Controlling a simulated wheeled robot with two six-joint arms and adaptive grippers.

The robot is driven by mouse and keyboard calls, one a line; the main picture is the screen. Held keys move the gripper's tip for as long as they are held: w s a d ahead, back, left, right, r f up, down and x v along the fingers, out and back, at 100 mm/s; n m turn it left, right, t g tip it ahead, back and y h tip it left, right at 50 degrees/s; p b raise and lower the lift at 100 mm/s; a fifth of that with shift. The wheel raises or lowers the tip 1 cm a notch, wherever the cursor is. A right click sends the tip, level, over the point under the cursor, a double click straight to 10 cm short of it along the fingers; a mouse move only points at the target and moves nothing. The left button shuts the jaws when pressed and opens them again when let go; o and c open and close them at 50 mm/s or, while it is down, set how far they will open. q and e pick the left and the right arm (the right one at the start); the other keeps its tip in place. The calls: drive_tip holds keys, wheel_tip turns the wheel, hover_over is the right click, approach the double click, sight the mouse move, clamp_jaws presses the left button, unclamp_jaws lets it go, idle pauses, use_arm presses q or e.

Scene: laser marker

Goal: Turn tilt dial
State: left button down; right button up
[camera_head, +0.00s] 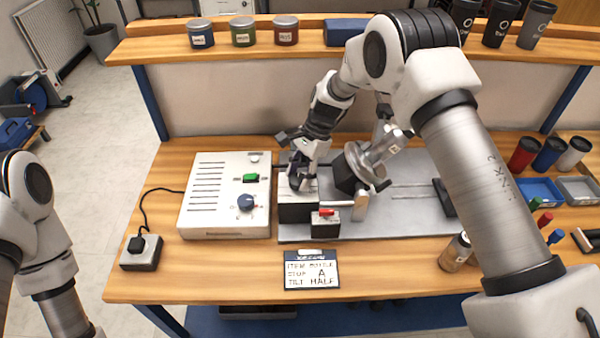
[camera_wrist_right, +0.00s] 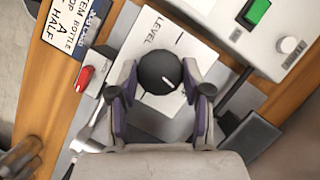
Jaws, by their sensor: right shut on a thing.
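The tilt dial (camera_wrist_right: 158,70) is a round black knob with a white pointer mark, on a white plate (camera_wrist_right: 150,35) lettered "LEVEL" in the right wrist view. My right gripper (camera_wrist_right: 158,84) is shut on the dial, one finger on each side of it. In the head view my right gripper (camera_head: 297,178) reaches down over the dial's block (camera_head: 297,212) and mostly hides the dial. The pointer mark slants; the rest of the scale is partly covered. My left arm shows at the left edge of the head view, but its gripper is out of frame.
A white control box (camera_head: 222,222) with a green switch and blue knob stands left of the block. A red switch (camera_head: 326,212) sits in front. A sign (camera_head: 311,269) reads "TILT HALF". A metal fixture (camera_head: 358,165) stands close right. A bottle (camera_head: 455,252) stands further right.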

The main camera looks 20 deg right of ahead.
drive_tip(key=shift+s+f+n+g, duration=0.1)
drive_tip(key=shift+f+n+g, duration=0.1)
drive_tip(key=shift+n, duration=0.3)
drive_tip(key=shift+s+f+n+g, duration=0.1)
drive_tip(key=shift+n+g, duration=0.1)
drive_tip(key=shift+n, duration=0.3)
drive_tip(key=o, duration=1.2)
drive_tip(key=shift+r, duration=0.1)
drive_tip(key=shift+c, duration=0.2)
drive_tip(key=shift+w+a, duration=0.1)
drive_tip(key=shift+w, duration=0.05)
drive_tip(key=shift+r, duration=0.1)
drive_tip(key=shift+w+r, duration=0.1)
drive_tip(key=shift+r, duration=0.1)
drive_tip(key=v, duration=1.1)
drive_tip(key=shift+r, duration=0.3)
